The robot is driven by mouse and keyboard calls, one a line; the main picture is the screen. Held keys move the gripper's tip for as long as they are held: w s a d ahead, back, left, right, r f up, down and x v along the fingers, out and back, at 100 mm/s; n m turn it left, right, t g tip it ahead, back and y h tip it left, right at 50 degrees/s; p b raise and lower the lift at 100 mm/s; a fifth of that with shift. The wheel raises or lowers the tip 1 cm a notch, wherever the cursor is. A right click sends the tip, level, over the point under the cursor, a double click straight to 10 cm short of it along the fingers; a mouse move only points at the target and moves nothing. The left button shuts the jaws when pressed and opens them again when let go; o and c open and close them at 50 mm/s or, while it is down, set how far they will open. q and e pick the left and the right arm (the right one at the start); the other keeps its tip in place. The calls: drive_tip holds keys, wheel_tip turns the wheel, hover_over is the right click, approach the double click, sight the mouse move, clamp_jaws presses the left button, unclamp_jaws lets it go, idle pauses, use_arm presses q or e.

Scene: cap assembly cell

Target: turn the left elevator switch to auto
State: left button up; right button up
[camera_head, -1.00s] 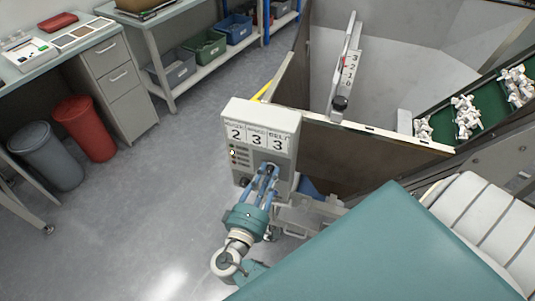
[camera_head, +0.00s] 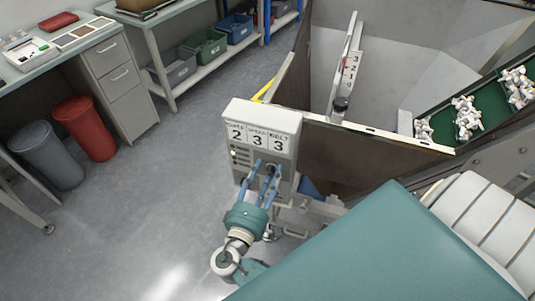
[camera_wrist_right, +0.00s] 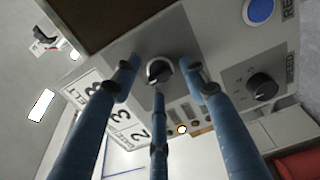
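A light grey control box (camera_head: 262,112) stands near the middle of the head view, with a display reading 2, 3, 3. My right gripper (camera_head: 267,168), with three blue fingers, is at its front face. In the right wrist view a dark switch knob with a silver collar (camera_wrist_right: 159,73) is on the grey panel. The three spread fingers of my right gripper (camera_wrist_right: 160,80) surround it and appear apart from it. The gripper is open and empty. The knob's set position and labels are not readable. My left gripper is not in view.
A second black knob (camera_wrist_right: 262,87) and a blue button (camera_wrist_right: 260,11) sit on the same panel. A brown-walled hopper (camera_head: 375,155) is behind the box. A green conveyor (camera_head: 445,126) with white parts is at right. Red (camera_head: 86,128) and grey (camera_head: 46,155) bins stand left; the floor between is clear.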

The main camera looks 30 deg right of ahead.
drive_tip(key=shift+s+a+f, duration=0.15)
drive_tip(key=shift+s+a, duration=0.05)
drive_tip(key=shift+s, duration=0.1)
drive_tip(key=v, duration=0.7)
drive_tip(key=shift+w, duration=0.1)
drive_tip(key=s+d+f+n+g+y, duration=0.1)
drive_tip(key=s+f+n+g+y, duration=0.2)
drive_tip(key=f, duration=1.1)
drive_tip(key=s+f+g+y, duration=0.2)
drive_tip(key=s+f+y, duration=0.25)
drive_tip(key=f, duration=0.95)
drive_tip(key=s+f+m+g+y, duration=0.2)
drive_tip(key=s+f+m+y, duration=0.1)
drive_tip(key=s+f, duration=0.6)
drive_tip(key=s+f+m+g+y, duration=0.2)
drive_tip(key=s+f+m+y, duration=0.2)
drive_tip(key=s+f, duration=0.5)
drive_tip(key=s, duration=0.7)
drive_tip(key=shift+s+d+f+m+g, duration=0.2)
drive_tip(key=shift+f+m+g, duration=0.1)
drive_tip(key=shift+f+g, duration=0.1)
